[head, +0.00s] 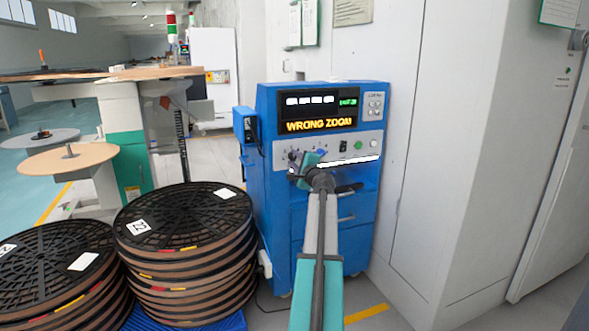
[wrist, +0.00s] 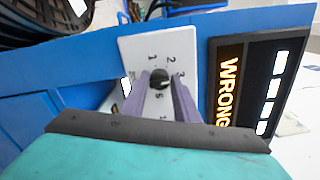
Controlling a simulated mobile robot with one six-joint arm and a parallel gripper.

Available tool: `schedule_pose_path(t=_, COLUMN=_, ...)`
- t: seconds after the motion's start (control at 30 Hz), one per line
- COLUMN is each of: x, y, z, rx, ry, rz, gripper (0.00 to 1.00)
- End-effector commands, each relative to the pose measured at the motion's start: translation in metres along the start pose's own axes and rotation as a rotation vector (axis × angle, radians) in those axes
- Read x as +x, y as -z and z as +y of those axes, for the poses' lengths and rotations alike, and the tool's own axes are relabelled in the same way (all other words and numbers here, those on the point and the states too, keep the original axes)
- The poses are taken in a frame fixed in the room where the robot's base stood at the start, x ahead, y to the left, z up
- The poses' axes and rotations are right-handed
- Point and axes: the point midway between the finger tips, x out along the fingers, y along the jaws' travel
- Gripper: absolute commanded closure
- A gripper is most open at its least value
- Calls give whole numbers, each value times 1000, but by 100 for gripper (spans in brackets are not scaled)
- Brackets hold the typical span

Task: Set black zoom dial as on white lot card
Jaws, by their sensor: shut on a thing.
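The black zoom dial (wrist: 158,78) shows in the wrist view on a white panel, with printed numbers around it, among them 1, 2 and 3. My gripper (wrist: 160,88) is shut on it, a purple finger on each side. Its pointer setting is too small to tell. In the head view my gripper (head: 305,160) reaches the control panel of the blue machine (head: 346,225) and hides the dial.
The machine's display (head: 318,126) reads "WRONG ZOOM" in orange. The reel stacks (head: 190,240) stand left of my arm. A grey cabinet wall (head: 465,150) rises on the right.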

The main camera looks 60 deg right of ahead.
Motion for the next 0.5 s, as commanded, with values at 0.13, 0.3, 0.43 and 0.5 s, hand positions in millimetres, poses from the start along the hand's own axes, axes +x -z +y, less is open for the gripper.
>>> schedule_pose_path(t=0.13, x=2, y=-1, z=6, rx=-129, ry=0, rz=-5, gripper=95)
schedule_pose_path(t=0.3, x=2, y=-1, z=6, rx=-279, ry=1, rz=-4, gripper=95)
schedule_pose_path(t=0.43, x=2, y=0, z=6, rx=-394, ry=1, rz=-4, gripper=95)
schedule_pose_path(t=0.5, x=2, y=-1, z=6, rx=-454, ry=2, rz=-4, gripper=95)
